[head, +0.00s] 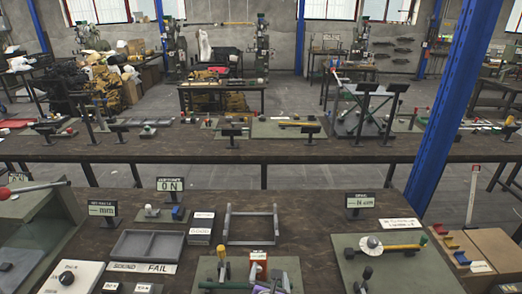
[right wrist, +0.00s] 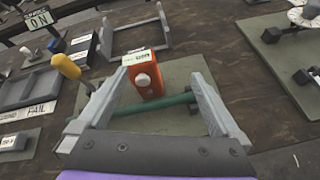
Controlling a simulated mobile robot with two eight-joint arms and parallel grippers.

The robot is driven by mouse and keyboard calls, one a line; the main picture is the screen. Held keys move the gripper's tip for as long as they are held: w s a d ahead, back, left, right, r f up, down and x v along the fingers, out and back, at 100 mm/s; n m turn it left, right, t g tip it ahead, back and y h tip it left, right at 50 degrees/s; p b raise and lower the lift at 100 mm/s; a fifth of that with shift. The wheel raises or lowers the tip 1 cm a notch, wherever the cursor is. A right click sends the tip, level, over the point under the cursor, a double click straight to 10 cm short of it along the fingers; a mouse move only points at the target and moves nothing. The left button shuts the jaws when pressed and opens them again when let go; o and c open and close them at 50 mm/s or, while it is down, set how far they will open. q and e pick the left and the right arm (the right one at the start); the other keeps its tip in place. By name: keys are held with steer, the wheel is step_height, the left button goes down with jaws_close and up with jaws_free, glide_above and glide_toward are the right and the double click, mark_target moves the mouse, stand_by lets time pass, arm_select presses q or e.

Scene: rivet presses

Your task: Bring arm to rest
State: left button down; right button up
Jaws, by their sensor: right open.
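My right gripper (head: 270,284) is low at the bottom edge of the head view, over a green-grey plate (head: 293,266). In the right wrist view its two grey fingers (right wrist: 157,78) are spread wide with nothing held between them. Beyond and between the fingers stands an orange block (right wrist: 148,87) with a white knob and a label. A green bar (right wrist: 150,106) crosses the plate just in front of the fingers. A yellow-handled lever (right wrist: 67,66) stands left of the left finger. Whether the fingers touch anything cannot be told. My left gripper is not in view.
An ON sign (head: 170,185) stands at the back edge. Another plate (head: 420,270) with a yellow-handled press is at right. A blue post (head: 450,110) rises beyond the bench.

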steer(key=s+d+r+m+g+h, duration=0.1)
steer(key=s+d+m+g, duration=0.1)
steer(key=s+d+m, duration=0.35)
steer(key=s+d+r+m+g, duration=0.1)
steer(key=s+d+m+g, duration=0.1)
steer(key=d+m, duration=0.7)
steer(key=s+m+g+y, duration=0.1)
steer(key=s+m+g, duration=0.1)
steer(key=s+m, duration=0.8)
steer(key=d+m, duration=0.1)
steer(key=m, duration=0.6)
steer(key=shift+s+r+y, duration=0.3)
steer(key=shift+s+r, duration=0.1)
steer(key=shift+m, duration=0.25)
